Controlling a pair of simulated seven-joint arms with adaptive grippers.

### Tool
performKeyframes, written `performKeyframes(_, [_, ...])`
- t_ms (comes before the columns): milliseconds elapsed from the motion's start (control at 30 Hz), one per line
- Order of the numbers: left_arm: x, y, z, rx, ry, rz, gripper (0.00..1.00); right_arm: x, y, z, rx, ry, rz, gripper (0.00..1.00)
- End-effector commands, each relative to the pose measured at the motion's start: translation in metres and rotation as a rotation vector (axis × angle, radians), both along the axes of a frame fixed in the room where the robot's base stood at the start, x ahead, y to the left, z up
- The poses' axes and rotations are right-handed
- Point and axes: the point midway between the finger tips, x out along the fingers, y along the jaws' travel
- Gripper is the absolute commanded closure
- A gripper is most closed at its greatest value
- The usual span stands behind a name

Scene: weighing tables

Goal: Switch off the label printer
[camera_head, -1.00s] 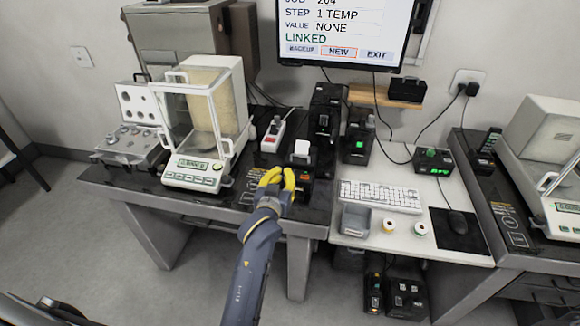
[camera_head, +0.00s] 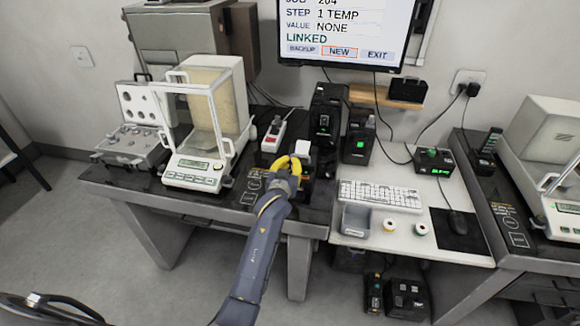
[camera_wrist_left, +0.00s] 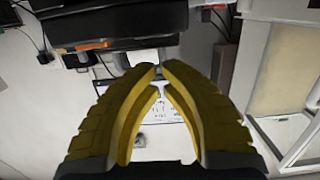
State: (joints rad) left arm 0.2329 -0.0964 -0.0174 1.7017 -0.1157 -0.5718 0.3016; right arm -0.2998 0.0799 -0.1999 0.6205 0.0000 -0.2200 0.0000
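Several black devices stand behind my left gripper, and I cannot tell for certain which is the label printer. One is a low black device (camera_head: 302,148) with a white part on top, just beyond the fingers. Another is a tall black unit (camera_head: 325,108), and beside it is a black box (camera_head: 358,147) with a green lit face. My left gripper (camera_head: 290,163) has yellow fingers over the dark table, with the tips together and nothing seen between them. It also shows in the left wrist view (camera_wrist_left: 159,70), below a black device with an orange strip (camera_wrist_left: 92,46). My right gripper is out of view.
A glass-walled balance (camera_head: 196,172) stands left of my gripper, with a power strip (camera_head: 273,132) behind. To the right are a keyboard (camera_head: 380,195), a grey bin (camera_head: 355,220) and a black box with a green display (camera_head: 433,160). The screen (camera_head: 345,25) reads LINKED.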

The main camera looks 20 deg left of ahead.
Motion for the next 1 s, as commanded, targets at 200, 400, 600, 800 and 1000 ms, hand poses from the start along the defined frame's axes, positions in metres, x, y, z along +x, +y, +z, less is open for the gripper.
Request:
performKeyframes(200, [0.001,0.0,-0.012,0.0,0.001,0.0,1.0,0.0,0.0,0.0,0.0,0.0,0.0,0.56])
performKeyframes(400, [0.001,0.0,-0.013,0.0,0.001,0.0,1.0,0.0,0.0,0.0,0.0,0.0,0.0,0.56])
performKeyframes(600, [0.001,0.0,-0.013,0.0,0.001,0.0,1.0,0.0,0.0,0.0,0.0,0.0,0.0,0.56])
performKeyframes(800, [0.007,0.0,-0.021,-0.004,0.001,0.0,1.0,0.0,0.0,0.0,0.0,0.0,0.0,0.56])
performKeyframes(1000, [0.007,0.001,-0.021,0.0,0.0,0.0,1.0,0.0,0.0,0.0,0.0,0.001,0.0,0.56])
